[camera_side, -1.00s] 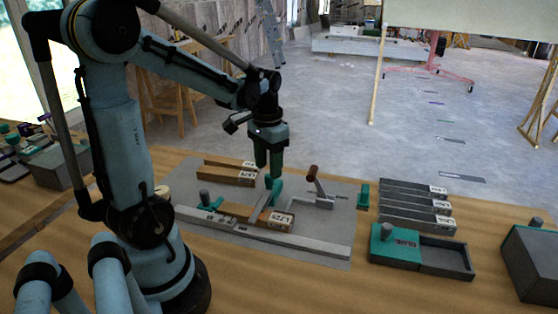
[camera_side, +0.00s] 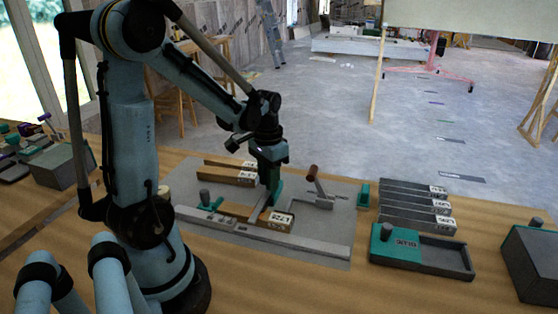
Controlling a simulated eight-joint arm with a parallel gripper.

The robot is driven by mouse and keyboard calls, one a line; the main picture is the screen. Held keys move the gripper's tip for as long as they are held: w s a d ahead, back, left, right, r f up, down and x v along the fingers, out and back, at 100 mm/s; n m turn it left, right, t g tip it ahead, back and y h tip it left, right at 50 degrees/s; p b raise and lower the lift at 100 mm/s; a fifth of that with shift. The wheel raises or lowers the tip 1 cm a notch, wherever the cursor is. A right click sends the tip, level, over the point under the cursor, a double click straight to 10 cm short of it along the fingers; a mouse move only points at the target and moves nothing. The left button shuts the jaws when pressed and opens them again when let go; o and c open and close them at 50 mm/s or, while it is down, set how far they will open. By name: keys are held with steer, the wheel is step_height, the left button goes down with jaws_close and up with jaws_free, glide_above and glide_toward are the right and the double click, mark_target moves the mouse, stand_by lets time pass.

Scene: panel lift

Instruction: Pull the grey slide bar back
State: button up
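A short grey bar (camera_side: 257,211) lies diagonally across a wooden block with a white label (camera_side: 280,221), on the grey base plate (camera_side: 330,225). A green upright piece stands at the bar's far end, now mostly hidden by my gripper. A long grey rail (camera_side: 290,241) runs along the plate's front edge. My gripper (camera_side: 271,188) points down over the bar's far end, its fingers at the green piece. The fingers overlap the green piece in similar colours, so I cannot tell whether they are open or shut on it.
A crank with a brown handle (camera_side: 313,172) stands right of my gripper, and a green-based knob (camera_side: 206,200) stands left. Wooden blocks (camera_side: 230,174) lie behind. Stacked grey bars (camera_side: 413,205) and a green-lidded tray (camera_side: 420,250) are at the right.

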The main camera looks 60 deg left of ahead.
jaws_close()
steer(key=w+a, duration=0.5)
steer(key=shift+w+a, duration=0.35)
steer(key=o, duration=0.6)
jaws_free()
steer(key=shift+r, duration=0.1)
step_height(320, 180, up, 12)
steer(key=shift+f, duration=0.1)
